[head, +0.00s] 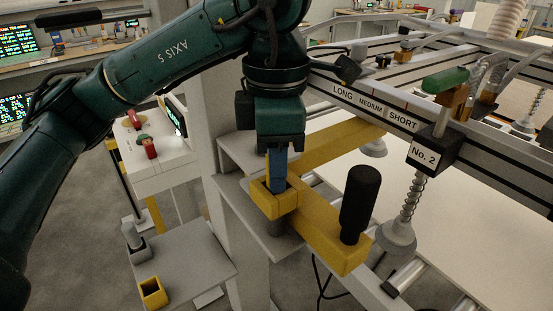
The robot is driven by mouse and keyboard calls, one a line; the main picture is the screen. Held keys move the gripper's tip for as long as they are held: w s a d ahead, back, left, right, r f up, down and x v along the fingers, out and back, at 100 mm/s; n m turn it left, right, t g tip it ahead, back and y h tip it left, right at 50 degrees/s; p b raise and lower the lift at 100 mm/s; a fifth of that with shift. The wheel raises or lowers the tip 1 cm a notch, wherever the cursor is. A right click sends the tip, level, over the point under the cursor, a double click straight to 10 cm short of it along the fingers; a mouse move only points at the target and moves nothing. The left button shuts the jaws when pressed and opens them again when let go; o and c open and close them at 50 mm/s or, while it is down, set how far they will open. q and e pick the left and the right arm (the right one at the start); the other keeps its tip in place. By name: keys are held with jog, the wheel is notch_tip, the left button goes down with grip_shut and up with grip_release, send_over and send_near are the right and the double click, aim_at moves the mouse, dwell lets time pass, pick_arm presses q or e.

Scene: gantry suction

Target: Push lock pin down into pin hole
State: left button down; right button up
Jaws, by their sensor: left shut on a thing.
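My left gripper (279,150) comes down from above and is shut on the blue upper part of what looks like the lock pin (278,172). The pin is upright and its lower part goes into the square opening of a yellow collar (275,207). A dark grey round part (277,228) shows just below the collar, above a grey plate (240,208). I cannot tell if this is the pin's lower end or a sleeve. The pin hole is hidden by the collar. My right gripper is not in view.
A yellow bar (318,228) with an upright black handle (359,205) stands close to the right of the collar. The gantry rail with a LONG, MEDIUM, SHORT label (375,108) and a suction cup (396,236) are further right. A small yellow socket (153,292) is at lower left.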

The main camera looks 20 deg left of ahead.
pick_arm(q)
jog(key=shift+f+b, duration=0.25)
jog(key=shift+b, duration=0.05)
jog(key=c, duration=1.2)
grip_release()
jog(key=shift+r, duration=0.1)
jog(key=shift+c, duration=0.2)
notch_tip(320, 180, up, 12)
jog(key=shift+r, duration=0.2)
jog(key=shift+s, duration=0.1)
